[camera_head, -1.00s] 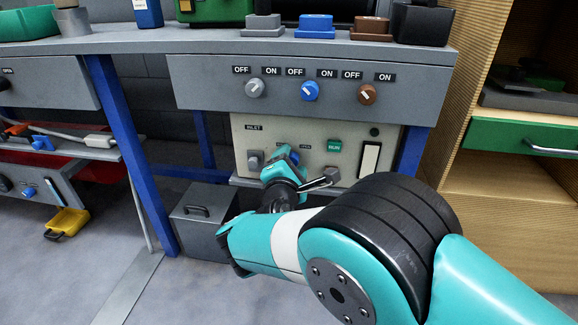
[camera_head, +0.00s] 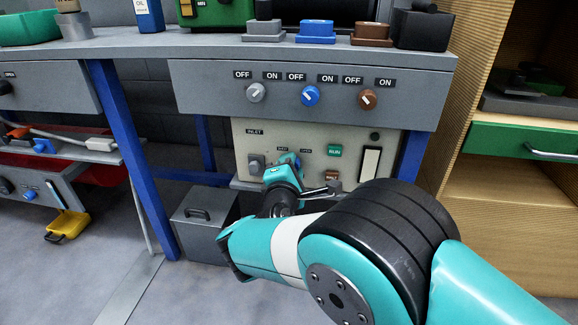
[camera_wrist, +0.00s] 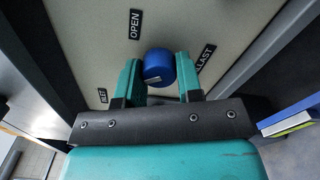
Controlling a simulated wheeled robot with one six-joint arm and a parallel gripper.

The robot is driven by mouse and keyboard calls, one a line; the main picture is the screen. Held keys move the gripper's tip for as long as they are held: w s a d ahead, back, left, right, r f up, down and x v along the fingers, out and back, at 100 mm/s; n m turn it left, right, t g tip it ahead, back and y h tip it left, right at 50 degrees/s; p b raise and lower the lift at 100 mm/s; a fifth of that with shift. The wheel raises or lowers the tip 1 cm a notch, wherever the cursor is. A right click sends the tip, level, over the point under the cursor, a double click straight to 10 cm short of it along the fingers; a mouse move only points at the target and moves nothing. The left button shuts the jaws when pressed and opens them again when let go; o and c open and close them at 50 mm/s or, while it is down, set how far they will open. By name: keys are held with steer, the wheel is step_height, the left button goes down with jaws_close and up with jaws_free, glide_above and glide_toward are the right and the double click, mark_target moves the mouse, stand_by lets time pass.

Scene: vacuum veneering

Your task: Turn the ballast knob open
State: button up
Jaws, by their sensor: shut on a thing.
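The blue ballast knob (camera_wrist: 158,66) sits on a beige panel (camera_wrist: 90,35), which also shows in the head view (camera_head: 245,138). In the wrist view it lies between the two teal fingers of my gripper (camera_wrist: 158,78), with a small pale mark on its near edge. My gripper is shut on it. An OPEN label (camera_wrist: 135,24) is at the knob's upper left, and a partly hidden BALLAST label (camera_wrist: 205,58) at its right. In the head view my gripper (camera_head: 291,163) is at the panel and hides most of the knob.
A grey inlet knob (camera_head: 256,162) is left of my gripper; a green RUN button (camera_head: 335,151) and a pale switch (camera_head: 371,161) are right. Above are grey (camera_head: 255,92), blue (camera_head: 310,95) and brown (camera_head: 367,99) knobs. A grey box (camera_head: 198,237) stands below left.

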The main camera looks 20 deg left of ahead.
steer(key=shift+d+m+b, duration=0.15)
steer(key=shift+m+b, duration=0.7)
steer(key=shift+m, duration=7.05)
steer(key=o, duration=0.9)
steer(key=shift+r, duration=0.1)
steer(key=b+v, duration=0.2)
steer(key=v, duration=1.5)
steer(key=shift+s, duration=0.2)
